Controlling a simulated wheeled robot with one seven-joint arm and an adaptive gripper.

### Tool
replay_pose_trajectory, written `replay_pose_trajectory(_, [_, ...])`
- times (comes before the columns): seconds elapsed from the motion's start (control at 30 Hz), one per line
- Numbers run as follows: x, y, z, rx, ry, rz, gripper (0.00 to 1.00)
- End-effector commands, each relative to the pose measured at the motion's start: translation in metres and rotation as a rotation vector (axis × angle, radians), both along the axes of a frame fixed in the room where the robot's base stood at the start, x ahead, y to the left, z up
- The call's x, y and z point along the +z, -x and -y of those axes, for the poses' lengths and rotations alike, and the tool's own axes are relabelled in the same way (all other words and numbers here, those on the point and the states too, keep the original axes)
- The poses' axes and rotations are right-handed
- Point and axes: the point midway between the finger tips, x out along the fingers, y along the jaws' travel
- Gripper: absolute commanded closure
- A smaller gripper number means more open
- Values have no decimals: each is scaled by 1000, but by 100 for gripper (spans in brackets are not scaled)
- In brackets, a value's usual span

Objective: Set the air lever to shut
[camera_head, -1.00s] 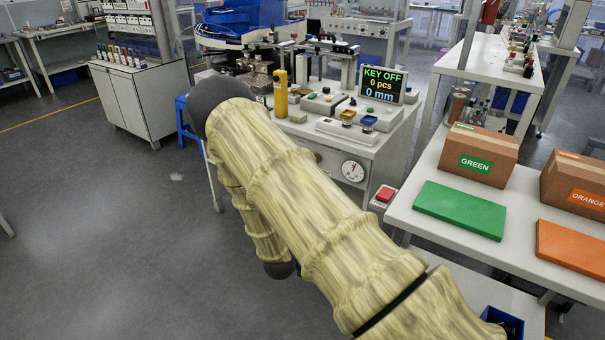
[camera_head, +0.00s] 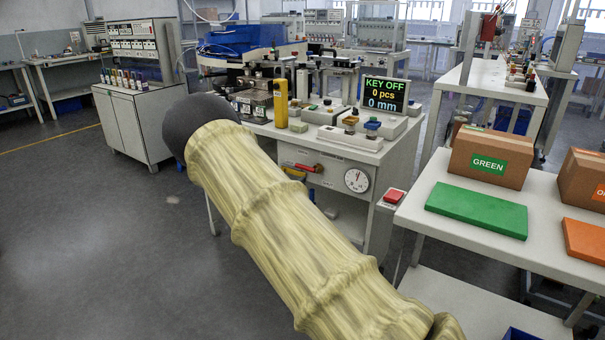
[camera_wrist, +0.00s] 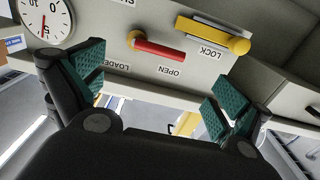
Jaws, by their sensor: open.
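A red lever (camera_wrist: 160,48) with an orange pivot is on the machine's front panel in the wrist view, with an OPEN label beside it. A yellow lever (camera_wrist: 212,34) is next to it, above a LOCK label. The wrist picture is upside down. In the head view the red lever (camera_head: 305,167) juts from the panel, and the yellow one is partly hidden by my arm. Which lever carries an air label cannot be read. My gripper (camera_wrist: 158,88) is open and empty, facing the panel, with the levers apart from its fingers. In the head view my arm hides it.
A round gauge (camera_head: 356,180) is right of the levers, and a red button box (camera_head: 393,197) stands beyond it. The display (camera_head: 385,94) on the machine reads KEY OFF. A white table (camera_head: 420,222) with a green plate (camera_head: 476,210) is at right. Open floor lies left.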

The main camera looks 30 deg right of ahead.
Motion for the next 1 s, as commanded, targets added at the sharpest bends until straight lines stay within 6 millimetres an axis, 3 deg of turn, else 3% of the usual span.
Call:
replay_pose_trajectory(0.3, [-2,-20,48,1,0,0,0])
replay_pose_trajectory(0.5, [-2,-28,69,1,-1,-1,0])
replay_pose_trajectory(0.97, [-1,-32,78,2,-1,-1,0])
replay_pose_trajectory(1.0, [-1,-32,78,2,-1,-1,5])
